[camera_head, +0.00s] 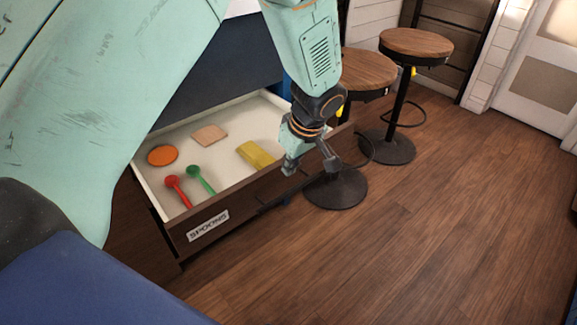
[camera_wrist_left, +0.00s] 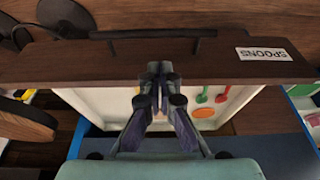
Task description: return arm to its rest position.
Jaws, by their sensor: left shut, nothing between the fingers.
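My left arm comes in from the left in the head view and its gripper (camera_head: 312,165) hangs at the front edge of an open drawer (camera_head: 207,213), near the drawer's right end. In the left wrist view the left gripper (camera_wrist_left: 160,80) has its fingers together with nothing between them. The fingertips show over the drawer front (camera_wrist_left: 215,62) near the dark bar handle (camera_wrist_left: 150,35); I cannot tell whether they touch it. My right gripper is not in either view.
The drawer, labelled SPOONS (camera_head: 208,226), holds a red spoon (camera_head: 178,190), a green spoon (camera_head: 200,179), an orange disc (camera_head: 162,155), a tan piece (camera_head: 209,135) and a yellow block (camera_head: 255,154). Two stools (camera_head: 368,70) (camera_head: 416,43) stand behind. Wooden floor (camera_head: 430,230) at right is clear.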

